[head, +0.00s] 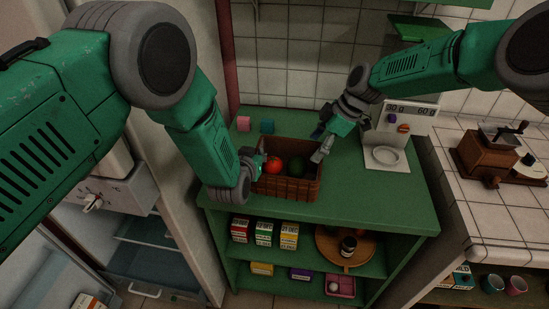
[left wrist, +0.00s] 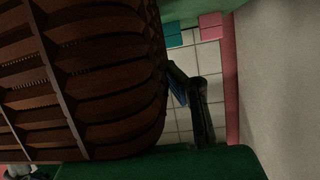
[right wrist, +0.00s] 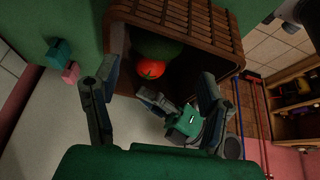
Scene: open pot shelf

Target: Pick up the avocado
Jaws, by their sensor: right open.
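The dark green avocado (head: 297,166) lies in a brown wicker basket (head: 288,188) on the green shelf top, right of a red tomato (head: 273,165). In the right wrist view the avocado (right wrist: 158,46) is partly hidden behind the tomato (right wrist: 150,68). My right gripper (head: 319,152) is open and empty at the basket's right rim; its spread fingers show in the right wrist view (right wrist: 153,95). My left gripper (head: 259,166) is at the basket's left side. The basket (left wrist: 110,85) fills much of the left wrist view; I cannot tell whether the left fingers hold it.
A pink cube (head: 244,124) and a teal cube (head: 267,127) sit behind the basket. Lower shelves hold several small boxes and a round wooden tray (head: 330,250).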

